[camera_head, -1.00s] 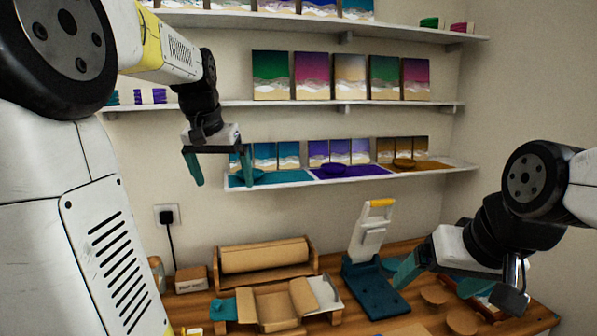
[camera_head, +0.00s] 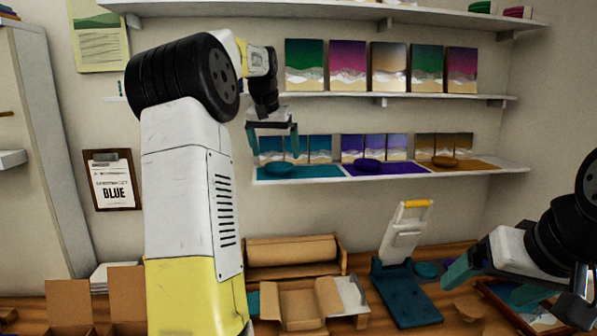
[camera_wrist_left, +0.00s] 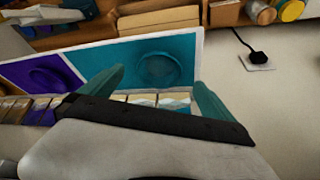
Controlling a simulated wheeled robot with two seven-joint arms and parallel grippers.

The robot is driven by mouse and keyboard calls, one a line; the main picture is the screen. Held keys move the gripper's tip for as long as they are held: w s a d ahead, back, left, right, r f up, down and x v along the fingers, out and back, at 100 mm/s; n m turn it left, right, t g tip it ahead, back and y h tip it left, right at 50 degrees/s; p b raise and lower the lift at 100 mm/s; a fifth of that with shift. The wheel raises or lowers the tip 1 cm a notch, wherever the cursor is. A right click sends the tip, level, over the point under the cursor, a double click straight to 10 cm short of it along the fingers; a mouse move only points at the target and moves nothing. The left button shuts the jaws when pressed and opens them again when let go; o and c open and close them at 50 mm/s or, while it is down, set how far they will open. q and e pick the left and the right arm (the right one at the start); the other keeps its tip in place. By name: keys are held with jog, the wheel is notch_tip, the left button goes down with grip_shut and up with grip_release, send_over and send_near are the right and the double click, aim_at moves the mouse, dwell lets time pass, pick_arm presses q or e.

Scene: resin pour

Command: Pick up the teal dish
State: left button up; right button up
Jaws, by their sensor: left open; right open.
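The teal dish (camera_head: 278,169) sits on the teal section of the lower wall shelf, at its left end. It also shows in the left wrist view (camera_wrist_left: 158,69), lying between and beyond the fingertips. My left gripper (camera_head: 273,143) is open and empty, with its two teal fingers just above the dish in the head view. In the left wrist view the fingers (camera_wrist_left: 158,80) stand to either side of the dish; I see no contact. My right gripper (camera_head: 512,290) is open at the lower right, over the workbench and away from the shelf.
A purple dish (camera_head: 368,164) and a brown dish (camera_head: 444,162) sit farther right on the same shelf. Small panels (camera_head: 360,147) stand behind the dishes. Another shelf (camera_head: 410,98) with larger panels is above. Below is a workbench with an open cardboard box (camera_head: 300,305) and a teal-based stand (camera_head: 405,290).

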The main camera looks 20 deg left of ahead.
aim_at(279, 165)
pick_arm(q)
jog(key=shift+w, duration=0.4)
jog(key=x, duration=0.5)
jog(key=c, duration=1.4)
jog(key=shift+c, duration=0.2)
jog(key=shift+r, duration=1.8)
jog(key=s+d, duration=0.1)
jog(key=s, duration=0.6)
jog(key=s+d+r, duration=0.1)
jog(key=s+d, duration=0.1)
jog(key=s, duration=0.6)
jog(key=shift+s+d, duration=0.3)
